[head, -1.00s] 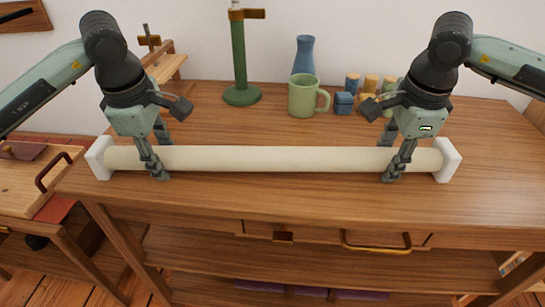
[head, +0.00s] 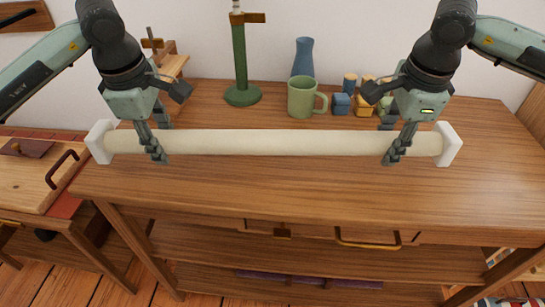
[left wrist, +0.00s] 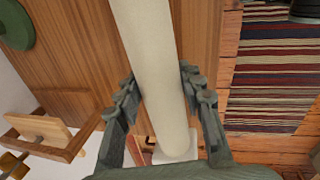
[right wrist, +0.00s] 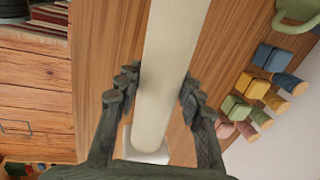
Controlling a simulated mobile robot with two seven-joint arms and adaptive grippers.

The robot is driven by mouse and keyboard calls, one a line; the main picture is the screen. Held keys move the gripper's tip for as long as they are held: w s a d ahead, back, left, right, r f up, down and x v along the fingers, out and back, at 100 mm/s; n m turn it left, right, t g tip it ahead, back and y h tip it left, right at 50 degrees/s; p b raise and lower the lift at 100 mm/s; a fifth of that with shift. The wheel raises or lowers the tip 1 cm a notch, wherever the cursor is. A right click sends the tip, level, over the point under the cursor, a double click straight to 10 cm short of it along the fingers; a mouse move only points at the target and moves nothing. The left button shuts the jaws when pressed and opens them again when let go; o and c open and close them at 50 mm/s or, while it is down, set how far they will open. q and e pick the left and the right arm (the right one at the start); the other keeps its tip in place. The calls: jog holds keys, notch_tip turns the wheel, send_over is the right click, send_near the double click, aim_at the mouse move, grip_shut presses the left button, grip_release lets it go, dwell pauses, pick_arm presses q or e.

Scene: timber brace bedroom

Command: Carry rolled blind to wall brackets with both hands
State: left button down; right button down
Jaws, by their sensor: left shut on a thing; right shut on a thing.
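The rolled blind (head: 270,143) is a long cream roll with a white block at each end. It is held level above the wooden table (head: 270,190). My left gripper (head: 157,143) is shut around the roll near its left end, and the roll also shows between the fingers in the left wrist view (left wrist: 155,70). My right gripper (head: 395,143) is shut around it near the right end, as the right wrist view also shows (right wrist: 170,70). The wall brackets cannot be made out for certain in these frames.
Behind the blind on the table stand a green post (head: 240,60), a green mug (head: 301,98), a blue vase (head: 303,58) and several small coloured blocks (head: 341,103). A lower side table (head: 30,180) is at the left. The table front is clear.

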pick_arm(q)
jog(key=shift+r, duration=0.1)
pick_arm(e)
jog(key=shift+r, duration=0.1)
dwell(0.3)
